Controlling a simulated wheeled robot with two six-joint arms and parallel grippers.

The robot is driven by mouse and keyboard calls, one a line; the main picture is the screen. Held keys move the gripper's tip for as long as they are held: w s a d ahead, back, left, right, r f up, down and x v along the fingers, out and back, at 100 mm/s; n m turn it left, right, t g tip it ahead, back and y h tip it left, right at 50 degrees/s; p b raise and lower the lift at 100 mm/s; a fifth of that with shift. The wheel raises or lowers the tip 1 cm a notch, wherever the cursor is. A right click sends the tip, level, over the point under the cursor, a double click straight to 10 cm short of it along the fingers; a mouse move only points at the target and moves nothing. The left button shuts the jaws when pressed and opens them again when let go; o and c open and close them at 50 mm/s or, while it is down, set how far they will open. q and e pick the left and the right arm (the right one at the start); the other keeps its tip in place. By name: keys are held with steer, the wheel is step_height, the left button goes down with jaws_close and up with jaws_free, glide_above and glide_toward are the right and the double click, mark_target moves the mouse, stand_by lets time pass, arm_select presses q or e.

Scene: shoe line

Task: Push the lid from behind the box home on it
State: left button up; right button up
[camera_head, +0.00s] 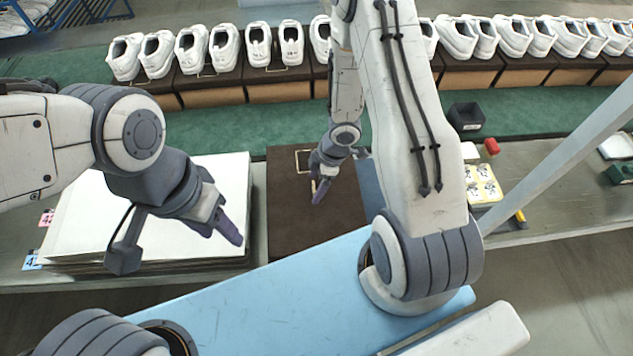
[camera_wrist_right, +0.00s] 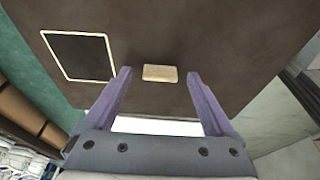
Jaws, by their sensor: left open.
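The dark brown lid (camera_head: 300,222) shows as a flat brown top in the middle of the bench. A pale-outlined square and a small tan patch are on it. It also fills much of the right wrist view (camera_wrist_right: 220,40). The box beneath is mostly hidden, and I cannot tell how far the lid is seated. My right gripper (camera_head: 318,190) is over the lid's far right part. Its fingers stand apart in the right wrist view (camera_wrist_right: 158,78), with the tan patch between them and nothing held. My left gripper (camera_head: 238,238) is open and empty, left of the lid.
A stack of white sheets (camera_head: 85,225) lies left of the lid. White shoes (camera_head: 222,48) on brown boxes line the back, beyond a green strip (camera_head: 235,118). A black bin (camera_head: 466,117), a red object (camera_head: 491,146) and a yellow-patterned tray (camera_head: 482,185) are at right.

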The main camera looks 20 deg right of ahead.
steer(key=w+p+v, duration=0.1)
steer(key=p+v, duration=0.5)
steer(key=v, duration=0.5)
steer(key=w+a+r+m+t+h+b, duration=0.3)
steer(key=a+r+m+h+b, duration=0.1)
steer(key=r+b, duration=0.3)
steer(key=s+a+r+m+g+b, duration=0.1)
steer(key=s+a+b, duration=0.1)
steer(key=s+a, duration=0.2)
steer(key=s+a+r+m+g+y+b, duration=0.1)
steer(key=s+a+b, duration=0.1)
steer(key=s, duration=0.8)
steer(key=s+a+r+m+g+y+b, duration=0.1)
steer(key=s+a+b, duration=0.1)
steer(key=s+a, duration=0.3)
steer(key=shift+s+a+r+g, duration=0.25)
steer(key=shift+s+a+g, duration=0.15)
steer(key=shift+s, duration=0.6)
